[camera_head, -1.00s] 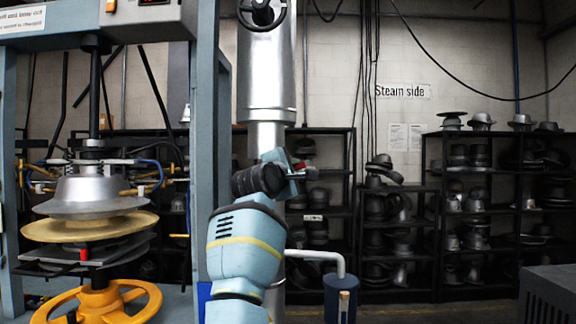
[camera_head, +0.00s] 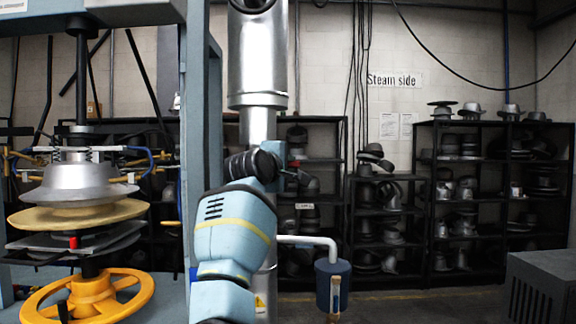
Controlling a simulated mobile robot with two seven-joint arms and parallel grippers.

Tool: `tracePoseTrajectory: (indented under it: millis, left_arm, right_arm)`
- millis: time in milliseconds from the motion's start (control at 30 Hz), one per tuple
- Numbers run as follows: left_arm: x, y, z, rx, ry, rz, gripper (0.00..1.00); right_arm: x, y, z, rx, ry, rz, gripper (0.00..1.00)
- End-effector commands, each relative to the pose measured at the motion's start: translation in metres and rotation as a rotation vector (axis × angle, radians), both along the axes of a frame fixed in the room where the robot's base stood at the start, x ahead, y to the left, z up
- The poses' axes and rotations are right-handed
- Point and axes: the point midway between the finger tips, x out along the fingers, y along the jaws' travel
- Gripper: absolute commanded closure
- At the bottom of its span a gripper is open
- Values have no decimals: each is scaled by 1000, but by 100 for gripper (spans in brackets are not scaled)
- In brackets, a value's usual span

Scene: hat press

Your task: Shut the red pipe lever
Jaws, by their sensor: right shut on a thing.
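The silver vertical pipe (camera_head: 262,65) stands at the centre, with a thinner section (camera_head: 258,125) below. My right arm rises from the bottom in front of it. My right gripper (camera_head: 284,174) is at the right side of the pipe's lower part, small and dark against the shelves. My left gripper is out of view.
The hat press with its orange handwheel (camera_head: 92,296) and blue-grey post (camera_head: 203,100) stands close on the left. A blue cylinder (camera_head: 322,288) hangs on a white bent pipe (camera_head: 310,241) at right. Black hat shelves (camera_head: 412,190) line the back wall. A grey box (camera_head: 540,285) stands at far right.

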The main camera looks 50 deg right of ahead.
Motion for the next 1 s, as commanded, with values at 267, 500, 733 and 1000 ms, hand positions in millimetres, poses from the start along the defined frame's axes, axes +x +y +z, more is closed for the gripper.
tracePoseTrajectory:
  millis: [267, 500, 733, 1000]
  left_arm:
    - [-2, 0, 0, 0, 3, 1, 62]
    - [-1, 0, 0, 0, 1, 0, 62]
    - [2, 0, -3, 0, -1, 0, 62]
    - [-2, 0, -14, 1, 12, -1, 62]
  right_arm:
    - [1, 0, -2, 5, 0, 1, 67]
    - [0, 0, -1, 3, 1, 1, 62]
    - [-2, 13, -2, 1, 1, 3, 62]
    - [-15, 53, -4, 4, 1, 3, 62]
